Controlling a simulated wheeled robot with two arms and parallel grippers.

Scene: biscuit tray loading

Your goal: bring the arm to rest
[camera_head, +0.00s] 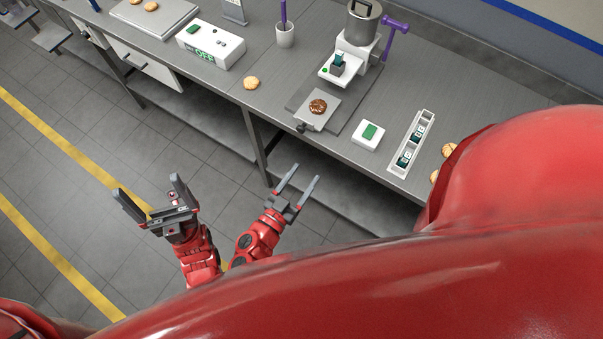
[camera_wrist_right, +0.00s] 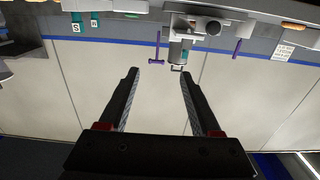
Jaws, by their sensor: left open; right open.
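My left gripper (camera_head: 158,203) is open and empty, held over the floor in front of the workbench in the head view. My right gripper (camera_head: 300,185) is just to its right, also open and empty, with its fingers close to the bench's front edge. In the right wrist view the right gripper (camera_wrist_right: 158,85) shows two spread dark fingers with nothing between them. Neither gripper touches anything on the bench.
The grey workbench (camera_head: 310,60) carries a dispenser machine (camera_head: 352,50), a chocolate-topped biscuit (camera_head: 318,106) on a plate, a white tray (camera_head: 411,165), a green-buttoned white box (camera_head: 368,135), a plain biscuit (camera_head: 251,83) and a control box (camera_head: 210,45). The floor (camera_head: 90,130) before it is clear.

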